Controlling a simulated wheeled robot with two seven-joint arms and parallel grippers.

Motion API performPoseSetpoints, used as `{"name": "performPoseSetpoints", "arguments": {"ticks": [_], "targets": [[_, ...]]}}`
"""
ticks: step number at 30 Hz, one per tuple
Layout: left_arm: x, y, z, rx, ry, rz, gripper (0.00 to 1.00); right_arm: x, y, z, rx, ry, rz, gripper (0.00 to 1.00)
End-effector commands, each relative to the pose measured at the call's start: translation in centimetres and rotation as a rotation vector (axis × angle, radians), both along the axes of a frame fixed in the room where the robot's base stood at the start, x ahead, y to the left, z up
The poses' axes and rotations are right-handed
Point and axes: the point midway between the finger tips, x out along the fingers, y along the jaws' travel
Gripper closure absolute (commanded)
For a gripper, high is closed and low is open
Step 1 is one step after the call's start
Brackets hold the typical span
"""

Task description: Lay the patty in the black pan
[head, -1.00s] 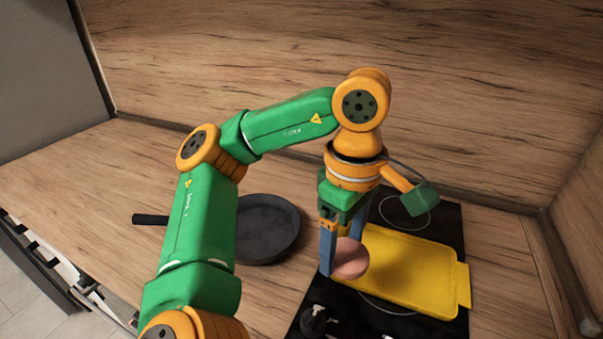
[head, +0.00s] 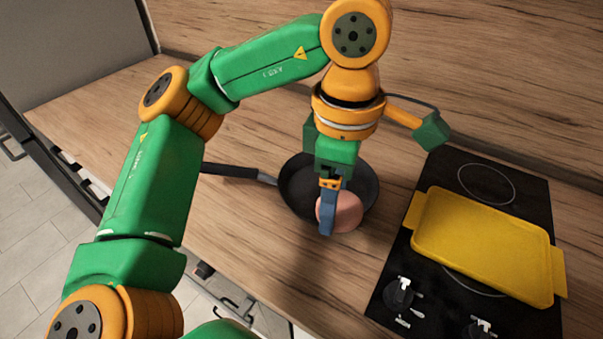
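The pink round patty (head: 347,212) is gripped in my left gripper (head: 331,222), whose blue fingers are shut on it. In the head view the patty overlaps the near right part of the black pan (head: 298,190). I cannot tell whether it touches the pan or hangs above it. The pan lies on the wooden counter with its handle pointing left. My gripper hides part of the pan's inside. My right gripper is not in view.
A yellow tray (head: 482,250) rests on the black cooktop (head: 447,172) to the right of the pan. Knobs (head: 398,292) sit at the cooktop's near edge. The wooden counter (head: 262,130) is clear behind the pan, up to the wooden splashback.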

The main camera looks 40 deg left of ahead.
Motion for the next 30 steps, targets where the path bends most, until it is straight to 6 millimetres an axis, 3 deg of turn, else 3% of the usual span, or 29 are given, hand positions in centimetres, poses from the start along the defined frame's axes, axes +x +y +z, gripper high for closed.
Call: {"name": "performPoseSetpoints", "arguments": {"ticks": [7,12,18,23,30], "targets": [[5.9,4.5,-2.6,0.002,0.007,0.009,0.79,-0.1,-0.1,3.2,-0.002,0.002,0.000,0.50],[8.2,6.1,-6.7,0.002,0.006,0.004,0.79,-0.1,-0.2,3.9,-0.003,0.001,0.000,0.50],[9.7,7.2,-9.2,0.004,0.005,0.001,0.79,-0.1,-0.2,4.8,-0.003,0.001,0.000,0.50],[9.7,7.1,-11.7,0.001,0.002,0.000,0.79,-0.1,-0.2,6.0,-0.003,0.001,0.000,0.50],[9.7,7.1,-12.2,0.001,0.000,0.001,0.79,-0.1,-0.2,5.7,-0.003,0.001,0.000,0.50]]}}
